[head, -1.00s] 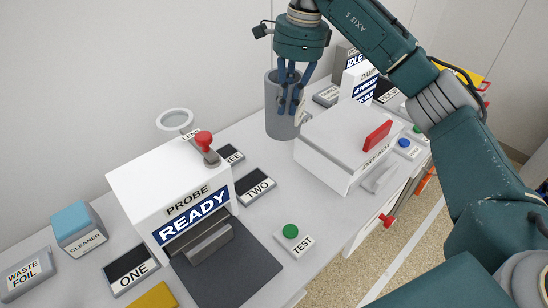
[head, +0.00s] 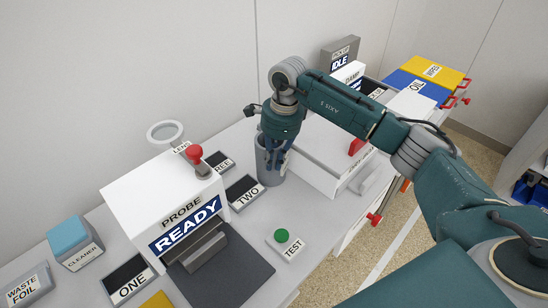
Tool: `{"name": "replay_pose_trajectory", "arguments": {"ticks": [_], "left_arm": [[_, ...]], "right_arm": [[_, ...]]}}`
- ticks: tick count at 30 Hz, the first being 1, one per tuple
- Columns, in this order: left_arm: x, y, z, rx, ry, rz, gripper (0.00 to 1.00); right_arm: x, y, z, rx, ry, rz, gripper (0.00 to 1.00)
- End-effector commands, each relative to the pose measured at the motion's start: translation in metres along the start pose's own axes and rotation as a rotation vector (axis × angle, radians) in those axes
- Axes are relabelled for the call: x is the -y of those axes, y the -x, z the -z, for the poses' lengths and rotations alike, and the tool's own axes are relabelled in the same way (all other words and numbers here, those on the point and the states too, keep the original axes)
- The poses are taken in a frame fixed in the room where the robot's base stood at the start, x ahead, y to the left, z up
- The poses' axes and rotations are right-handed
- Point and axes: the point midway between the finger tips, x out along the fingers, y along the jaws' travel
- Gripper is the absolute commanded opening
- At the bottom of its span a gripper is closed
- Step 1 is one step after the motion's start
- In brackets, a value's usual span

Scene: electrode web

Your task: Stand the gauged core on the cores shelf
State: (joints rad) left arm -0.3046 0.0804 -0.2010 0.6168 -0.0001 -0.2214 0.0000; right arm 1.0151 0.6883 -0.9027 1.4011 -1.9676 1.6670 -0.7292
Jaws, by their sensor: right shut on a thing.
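A grey hollow cylinder, which looks like the core (head: 268,172), is upright beside the TWO pad. I see no shelf marked for cores in this view. My left gripper is not in view.
A white PROBE box (head: 165,205) reading READY stands left of the cylinder, with a red-knobbed lever (head: 197,158) on top. A white lidded box (head: 325,155) is close on the right. A green TEST button (head: 282,237) is in front. OIL (head: 415,87) and WIPES (head: 432,70) boxes are far right.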

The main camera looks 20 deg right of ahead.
Motion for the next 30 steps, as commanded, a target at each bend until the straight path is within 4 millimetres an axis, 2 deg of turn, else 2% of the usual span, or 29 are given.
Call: {"name": "replay_pose_trajectory", "arguments": {"ticks": [9, 10, 12, 20, 24, 30], "left_arm": [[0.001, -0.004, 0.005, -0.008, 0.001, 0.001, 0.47], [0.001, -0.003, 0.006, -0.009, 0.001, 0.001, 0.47], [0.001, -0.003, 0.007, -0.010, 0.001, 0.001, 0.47], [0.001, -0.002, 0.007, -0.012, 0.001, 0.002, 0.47], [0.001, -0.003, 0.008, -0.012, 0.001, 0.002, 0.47], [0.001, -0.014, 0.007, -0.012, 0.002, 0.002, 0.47]], "right_arm": [[0.001, -0.003, 0.000, 0.002, 0.000, 0.004, 0.00], [0.001, -0.002, 0.000, 0.001, 0.000, 0.002, 0.17], [0.001, -0.002, 0.000, 0.001, 0.000, 0.002, 0.30], [0.001, -0.001, 0.000, 0.001, 0.000, 0.002, 0.30], [0.001, 0.005, 0.000, 0.001, 0.000, 0.004, 0.30], [0.003, 0.041, -0.001, 0.003, 0.001, 0.009, 0.30]]}}
